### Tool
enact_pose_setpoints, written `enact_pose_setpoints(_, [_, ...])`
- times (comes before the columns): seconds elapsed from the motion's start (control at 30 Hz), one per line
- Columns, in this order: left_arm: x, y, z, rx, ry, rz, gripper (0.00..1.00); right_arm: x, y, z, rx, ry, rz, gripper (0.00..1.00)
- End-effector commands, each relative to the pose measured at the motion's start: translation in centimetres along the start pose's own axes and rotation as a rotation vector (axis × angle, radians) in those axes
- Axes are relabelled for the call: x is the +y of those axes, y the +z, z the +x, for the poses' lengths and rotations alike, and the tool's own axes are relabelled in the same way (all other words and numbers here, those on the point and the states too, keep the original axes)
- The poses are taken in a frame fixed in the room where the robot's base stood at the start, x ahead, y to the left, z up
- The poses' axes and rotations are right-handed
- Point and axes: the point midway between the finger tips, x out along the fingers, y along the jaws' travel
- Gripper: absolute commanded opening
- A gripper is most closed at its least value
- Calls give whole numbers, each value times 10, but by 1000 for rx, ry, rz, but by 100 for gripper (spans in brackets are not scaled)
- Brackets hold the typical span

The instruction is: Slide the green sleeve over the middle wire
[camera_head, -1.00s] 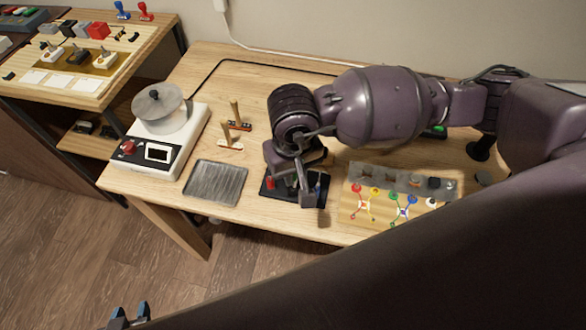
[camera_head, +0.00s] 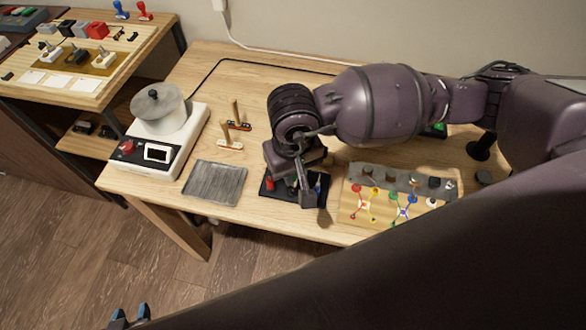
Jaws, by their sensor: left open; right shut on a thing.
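My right gripper (camera_head: 308,194) reaches down over a small black pad (camera_head: 268,193) at the front middle of the workbench. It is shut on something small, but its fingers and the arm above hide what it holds. A red piece (camera_head: 270,183) stands on the pad just left of the gripper. I cannot make out the green sleeve or the middle wire; they may be hidden by the gripper or too small to see. My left gripper (camera_head: 130,319) is open at the bottom left edge, low over the floor and away from the bench.
A board with coloured knobs (camera_head: 376,217) lies right of the gripper, a grey strip (camera_head: 402,178) along its back. A dark grey tray (camera_head: 214,182) and a white machine with a round pot (camera_head: 160,125) stand left. A side table (camera_head: 120,80) is at upper left.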

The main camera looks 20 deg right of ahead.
Motion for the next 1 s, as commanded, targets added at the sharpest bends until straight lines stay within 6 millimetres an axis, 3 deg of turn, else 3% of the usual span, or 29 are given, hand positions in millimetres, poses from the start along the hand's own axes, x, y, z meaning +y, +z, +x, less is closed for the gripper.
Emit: enact_pose_setpoints(1.0, [4, 16, 5, -24, 2, -10, 43, 0, 0, 18, 0, 0, 0, 8])
